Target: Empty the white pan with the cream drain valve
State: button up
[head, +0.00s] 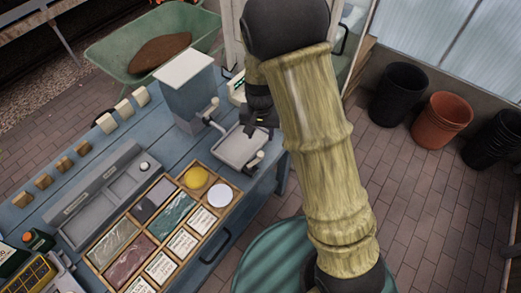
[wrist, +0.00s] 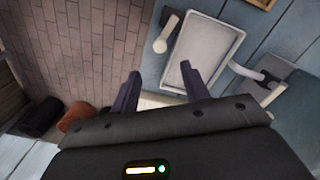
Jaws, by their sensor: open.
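The white pan (head: 240,147) is a shallow rectangular tray at the right end of the blue bench. It shows large in the wrist view (wrist: 208,48), with a plain grey inside; I cannot tell whether it holds anything. A cream valve handle (head: 254,161) with a round end sits at its near right side, and shows left of the pan in the wrist view (wrist: 167,34). My gripper (head: 262,122) is open and empty, beside and above the pan's right edge. In the wrist view its fingers (wrist: 160,72) are spread, apart from the handle.
A pale tap (head: 209,109) on a blue-grey box (head: 187,90) stands on the pan's far left side. A wooden divided tray (head: 160,222) with a yellow round thing (head: 196,178) lies nearby. Dark and terracotta pots (head: 440,117) stand on the brick floor at right.

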aim_at(260, 154)
notch_tip(260, 154, down, 10)
jog(key=shift+f+p, duration=0.2)
jog(key=shift+p, duration=0.2)
jog(key=shift+c, duration=0.3)
